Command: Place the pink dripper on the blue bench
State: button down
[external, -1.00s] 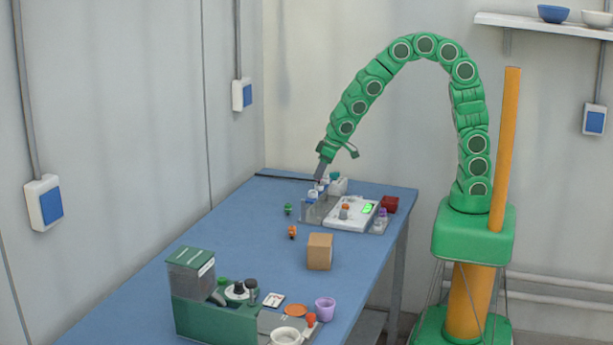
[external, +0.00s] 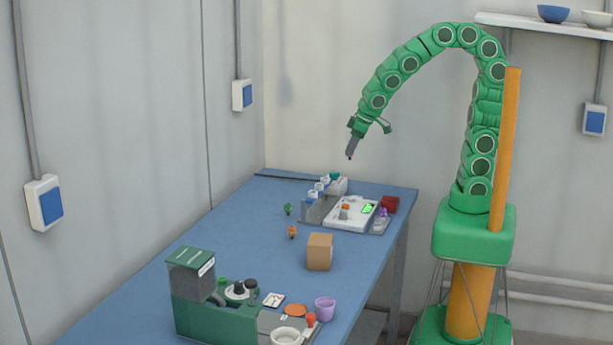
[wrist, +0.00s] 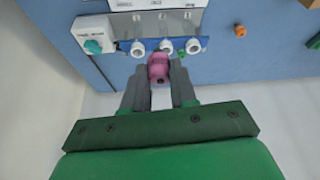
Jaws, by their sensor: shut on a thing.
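The pink dripper (wrist: 158,68) is between the fingertips of my gripper (wrist: 158,75) in the wrist view. My gripper is shut on it. In the external view my gripper (external: 351,154) hangs in the air above the far end of the bench, apart from everything below, and the dripper is too small to make out clearly there. The blue bench (external: 235,238) runs from the near left to the far wall. It also shows in the wrist view (wrist: 225,68).
A rack with several white-capped holders (external: 322,189) stands at the bench's far end beside a white device (external: 335,222) and a red box (external: 390,204). A brown block (external: 319,251) and small orange and green pieces stand mid-bench. A green machine (external: 205,310) is at the near end. The left middle is clear.

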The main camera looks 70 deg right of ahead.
jog(key=shift+s+d+r, duration=0.15)
jog(key=shift+s+r, duration=0.1)
jog(key=shift+s, duration=0.3)
jog(key=shift+s+d+r, duration=0.1)
jog(key=shift+s+r, duration=0.2)
jog(key=shift+s, duration=0.25)
jog(key=shift+s+d+r, duration=0.15)
jog(key=shift+s+r, duration=0.1)
jog(key=shift+s, duration=0.3)
jog(key=w+d+f, duration=0.4)
jog(key=w+d, duration=0.4)
jog(key=w, duration=0.3)
jog(key=w+d+f, duration=0.5)
jog(key=w+d, duration=0.4)
jog(key=w, duration=0.3)
jog(key=shift+d, duration=0.25)
jog(key=shift+w+f, duration=0.1)
jog(key=shift+w, duration=0.05)
